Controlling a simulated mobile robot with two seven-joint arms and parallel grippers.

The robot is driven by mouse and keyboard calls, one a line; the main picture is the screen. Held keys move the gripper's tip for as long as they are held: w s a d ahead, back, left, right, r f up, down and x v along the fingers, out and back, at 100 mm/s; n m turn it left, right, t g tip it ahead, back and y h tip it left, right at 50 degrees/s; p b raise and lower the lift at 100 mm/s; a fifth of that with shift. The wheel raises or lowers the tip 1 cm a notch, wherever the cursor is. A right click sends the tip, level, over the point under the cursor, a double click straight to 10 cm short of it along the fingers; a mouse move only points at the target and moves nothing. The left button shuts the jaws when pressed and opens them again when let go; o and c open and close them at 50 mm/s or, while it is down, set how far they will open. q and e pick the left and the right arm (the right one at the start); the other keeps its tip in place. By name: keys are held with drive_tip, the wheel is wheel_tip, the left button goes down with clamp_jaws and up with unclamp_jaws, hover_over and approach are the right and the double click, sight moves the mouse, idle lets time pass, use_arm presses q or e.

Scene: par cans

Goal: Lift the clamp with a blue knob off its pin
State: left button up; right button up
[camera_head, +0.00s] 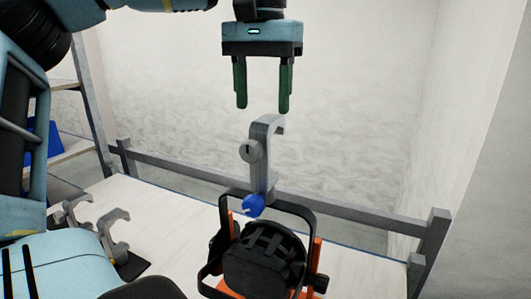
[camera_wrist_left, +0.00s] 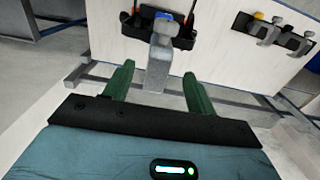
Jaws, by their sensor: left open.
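The grey hook clamp with a blue knob (camera_head: 262,150) stands upright above the black yoke of a par can (camera_head: 265,258) in the head view. Its blue knob sits low, near the yoke's top bar. My left gripper (camera_head: 263,105) is open and empty just above the clamp's hooked top, fingers pointing down and apart from each other. In the left wrist view the clamp (camera_wrist_left: 160,58) shows between the two green fingers (camera_wrist_left: 158,88), with its blue knob beyond it. The pin is hidden. My right gripper is not in view.
Other grey clamps (camera_head: 115,235) stand on a dark base at the left of the pale table (camera_head: 350,262); one shows a yellow knob (camera_wrist_left: 258,16) in the wrist view. A grey rail (camera_head: 340,200) runs behind the table. A shelf with a blue bin (camera_head: 42,140) stands at left.

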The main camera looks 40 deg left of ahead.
sight(263, 121)
use_arm(q)
drive_tip(key=shift+f, duration=0.55)
drive_tip(key=shift+w+f, duration=0.15)
drive_tip(key=shift+f, duration=0.15)
wheel_tip(263, 121, down, 4)
drive_tip(key=shift+f+p, duration=0.25)
drive_tip(key=shift+p, duration=0.25)
drive_tip(key=shift+f, duration=0.3)
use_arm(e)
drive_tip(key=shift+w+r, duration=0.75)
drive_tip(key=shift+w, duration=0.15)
use_arm(q)
drive_tip(key=shift+c, duration=0.3)
clamp_jaws()
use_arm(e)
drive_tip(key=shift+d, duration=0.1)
